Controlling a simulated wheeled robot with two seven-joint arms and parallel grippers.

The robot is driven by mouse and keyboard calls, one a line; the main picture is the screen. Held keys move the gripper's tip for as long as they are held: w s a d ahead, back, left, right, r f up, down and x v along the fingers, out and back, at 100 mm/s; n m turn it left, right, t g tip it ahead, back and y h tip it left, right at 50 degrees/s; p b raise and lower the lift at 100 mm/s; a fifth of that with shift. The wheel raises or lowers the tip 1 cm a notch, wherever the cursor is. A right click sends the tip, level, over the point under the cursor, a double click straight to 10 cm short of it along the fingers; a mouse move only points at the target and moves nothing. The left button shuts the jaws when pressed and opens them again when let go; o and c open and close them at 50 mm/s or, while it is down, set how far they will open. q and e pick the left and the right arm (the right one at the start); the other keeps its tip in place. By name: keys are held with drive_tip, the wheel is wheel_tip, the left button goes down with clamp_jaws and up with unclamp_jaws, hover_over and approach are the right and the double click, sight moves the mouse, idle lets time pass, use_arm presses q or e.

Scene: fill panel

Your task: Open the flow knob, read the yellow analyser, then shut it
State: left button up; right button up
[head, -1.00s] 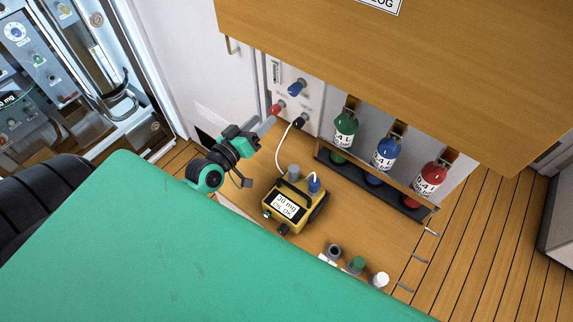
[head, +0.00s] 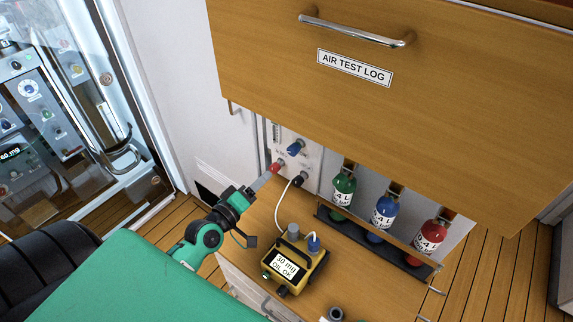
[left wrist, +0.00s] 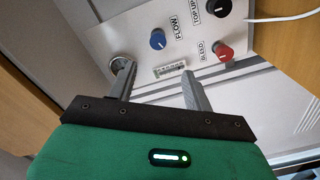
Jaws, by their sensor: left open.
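The panel's blue flow knob (head: 296,147) is marked FLOW in the left wrist view (left wrist: 158,39). The red bleed knob (head: 278,168) sits below it in the head view and also shows in the left wrist view (left wrist: 224,52). The black top-up knob (head: 299,179) is to its right. The yellow analyser (head: 296,264) stands on the wooden counter, a white hose running up from it towards the panel. Its screen seems to read 30 mg, OIL OK. My left gripper (head: 266,180) is open and empty before the panel, touching no knob that I can see. My right gripper is not in view.
A rack (head: 372,243) of green, blue and red bottles stands right of the panel. A wooden drawer front (head: 460,110) marked AIR TEST LOG juts above. A glass-fronted cabinet (head: 70,120) is at left. Some counter is clear near the analyser.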

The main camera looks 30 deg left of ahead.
sight(291, 152)
use_arm(q)
drive_tip(key=w+n+p, duration=0.2)
drive_tip(key=w+n, duration=0.2)
drive_tip(key=n, duration=0.4)
drive_tip(key=w+d+n+p, duration=0.1)
drive_tip(key=w+n, duration=0.3)
drive_tip(key=n, duration=0.5)
drive_tip(key=w+n+p, duration=0.2)
drive_tip(key=w+n, duration=0.3)
drive_tip(key=n, duration=0.4)
drive_tip(key=shift+d+r+y+p, duration=0.25)
drive_tip(key=shift+d+y+p, duration=0.05)
drive_tip(key=shift+d+p, duration=0.1)
drive_tip(key=c, duration=1)
